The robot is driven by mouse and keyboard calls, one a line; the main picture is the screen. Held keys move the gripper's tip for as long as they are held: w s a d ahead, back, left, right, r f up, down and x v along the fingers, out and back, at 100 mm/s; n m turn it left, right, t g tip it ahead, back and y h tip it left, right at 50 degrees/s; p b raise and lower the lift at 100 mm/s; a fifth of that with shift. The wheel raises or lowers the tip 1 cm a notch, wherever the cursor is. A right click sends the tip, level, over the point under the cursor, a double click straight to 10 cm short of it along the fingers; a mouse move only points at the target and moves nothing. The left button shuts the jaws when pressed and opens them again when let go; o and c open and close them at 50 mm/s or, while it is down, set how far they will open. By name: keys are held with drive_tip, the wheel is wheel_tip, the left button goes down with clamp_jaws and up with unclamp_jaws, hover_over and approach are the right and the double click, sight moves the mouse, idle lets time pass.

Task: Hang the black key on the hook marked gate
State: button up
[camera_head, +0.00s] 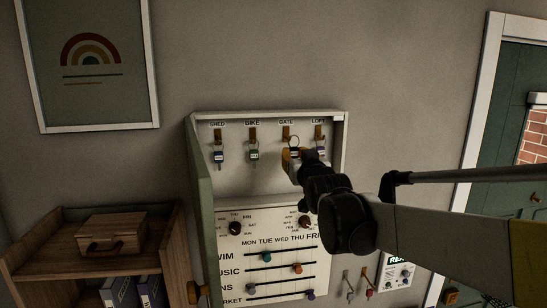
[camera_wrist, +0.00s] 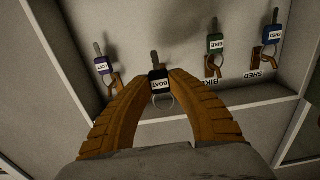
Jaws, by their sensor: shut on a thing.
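My gripper (camera_head: 291,154) is shut on the black key (camera_wrist: 159,80), with its orange fingertips around the black tag. A thin ring shows at the tag, just below the gate hook (camera_head: 286,131) in the head view. I cannot tell whether the ring is around the hook or only in front of it. The gate hook is the third from the left in the open key cabinet (camera_head: 340,150). In the wrist view it is hidden behind the key and fingers.
Keys hang on the neighbouring hooks: a blue one (camera_head: 219,156) on shed, a green one (camera_head: 254,154) on bike and a purple one (camera_wrist: 102,65) on loft. The cabinet door (camera_head: 200,200) stands open at the left. A slider board (camera_head: 262,283) is below.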

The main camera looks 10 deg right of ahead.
drive_tip(key=shift+w+f, duration=0.15)
drive_tip(key=shift+w, duration=1.25)
drive_tip(key=shift+w+f, duration=0.1)
drive_tip(key=shift+w, duration=1.3)
drive_tip(key=shift+w+f+b, duration=0.65)
drive_tip(key=shift+f+b, duration=0.1)
drive_tip(key=shift+b, duration=0.2)
drive_tip(key=o, duration=0.9)
